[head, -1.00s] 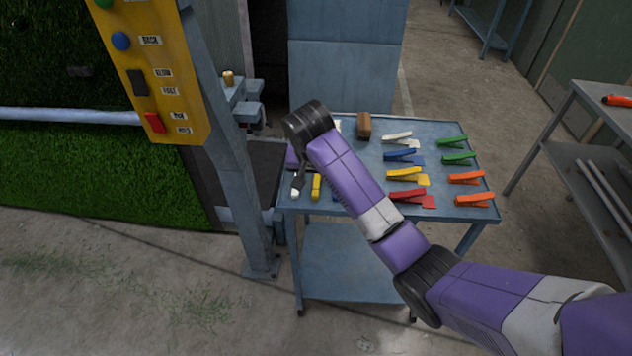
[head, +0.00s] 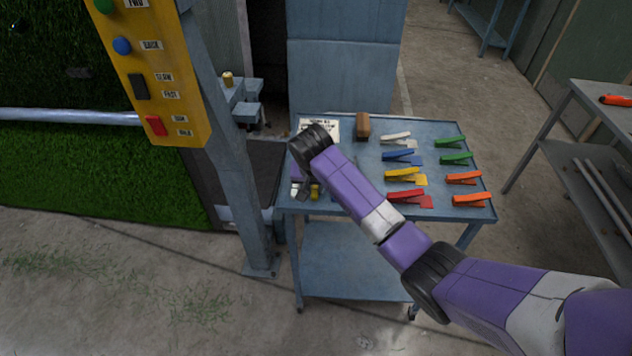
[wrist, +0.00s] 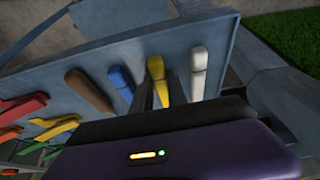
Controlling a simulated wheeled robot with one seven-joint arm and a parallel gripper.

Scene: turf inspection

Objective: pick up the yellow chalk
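The yellow chalk (wrist: 157,74) lies on the blue-grey cart between a white chalk (wrist: 199,70) and a blue chalk (wrist: 121,79). In the head view the yellow chalk (head: 315,191) is partly hidden by my gripper. My gripper (wrist: 160,92) is low over the cart, its dark fingers one on each side of the yellow chalk's near part. The fingers look open, with a small gap to the chalk. The gripper (head: 307,188) also shows in the head view, at the cart's left end.
A brown chalk (wrist: 88,90) lies beyond the blue one. Several coloured clips, such as a yellow clip (head: 405,175), and a brown block (head: 363,126) are on the cart (head: 345,232). A post with a yellow control panel (head: 157,85) stands left of the cart.

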